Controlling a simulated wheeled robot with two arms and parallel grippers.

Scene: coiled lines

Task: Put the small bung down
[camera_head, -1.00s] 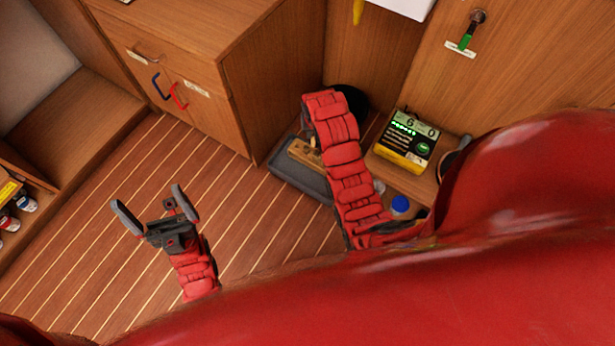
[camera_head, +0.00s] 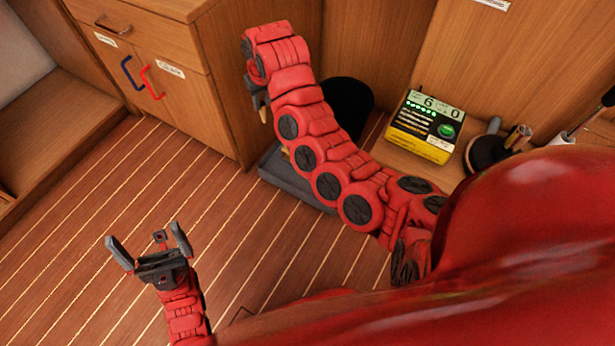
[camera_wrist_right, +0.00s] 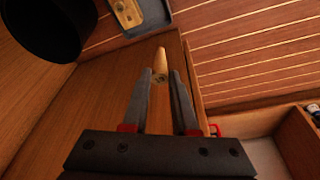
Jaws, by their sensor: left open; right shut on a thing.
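The small bung (camera_wrist_right: 160,68), a tan tapered wooden plug, is held between the fingertips of my right gripper (camera_wrist_right: 161,76) in the right wrist view. Its narrow end points away from the gripper. In the head view my right gripper (camera_head: 260,103) shows partly beside the cabinet's side panel; its wrist hides part of it. My left gripper (camera_head: 146,238) is open and empty above the plank floor.
A grey tray (camera_head: 280,181) lies on the floor, partly hidden by my right arm; a wooden piece (camera_wrist_right: 125,12) is in it. A black bucket (camera_head: 350,103) stands behind. A yellow-black meter (camera_head: 426,127) sits at right. Open floor lies left.

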